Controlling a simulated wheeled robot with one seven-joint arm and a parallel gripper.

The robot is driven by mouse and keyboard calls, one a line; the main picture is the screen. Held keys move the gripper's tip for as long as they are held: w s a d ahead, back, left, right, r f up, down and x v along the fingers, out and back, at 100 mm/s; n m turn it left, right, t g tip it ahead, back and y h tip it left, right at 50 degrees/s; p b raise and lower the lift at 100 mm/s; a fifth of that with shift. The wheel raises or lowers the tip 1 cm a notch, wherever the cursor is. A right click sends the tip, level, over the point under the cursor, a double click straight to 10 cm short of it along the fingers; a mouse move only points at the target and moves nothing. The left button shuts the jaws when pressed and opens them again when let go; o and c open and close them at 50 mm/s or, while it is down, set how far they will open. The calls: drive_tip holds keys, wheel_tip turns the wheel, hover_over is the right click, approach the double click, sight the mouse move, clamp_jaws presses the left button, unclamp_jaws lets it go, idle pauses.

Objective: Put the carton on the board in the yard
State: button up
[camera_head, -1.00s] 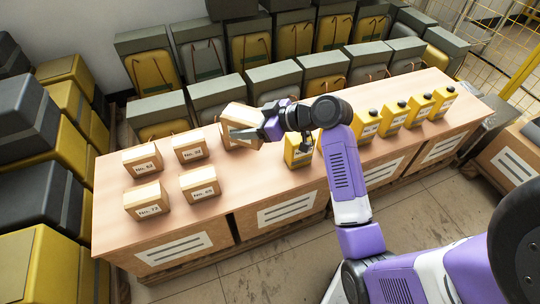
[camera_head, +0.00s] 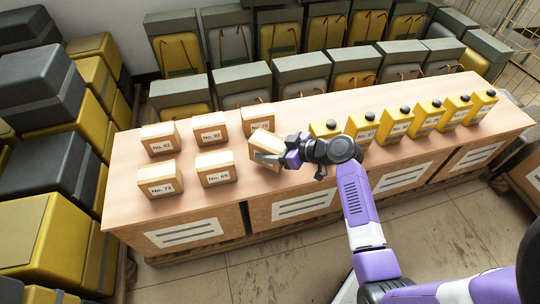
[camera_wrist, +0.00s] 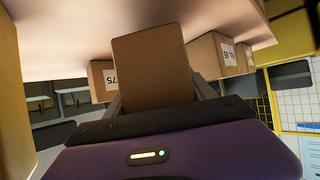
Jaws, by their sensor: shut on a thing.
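My gripper (camera_head: 273,157) is shut on a plain brown carton (camera_head: 265,150) and holds it tilted at the front middle of the long wooden top (camera_head: 330,182). In the wrist view the held carton (camera_wrist: 150,65) fills the middle, between the fingers. I cannot tell whether it touches the top. Several labelled cartons stand to its left: two in front (camera_head: 160,180) (camera_head: 215,168), and a back row (camera_head: 160,138) (camera_head: 211,130) whose right-hand carton (camera_head: 257,118) is just behind the held one. I cannot make out a separate board.
Several yellow containers with black caps (camera_head: 395,124) stand in a row to the right of my gripper. Grey and yellow cases (camera_head: 245,72) are packed behind the top. More cases (camera_head: 45,160) stand at the left. Bare wood lies between the front cartons and the front edge.

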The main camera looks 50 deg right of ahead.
drive_tip(key=shift+f, duration=1.35)
drive_tip(key=shift+f+b, duration=0.1)
drive_tip(key=shift+b, duration=0.25)
drive_tip(key=o, duration=1.8)
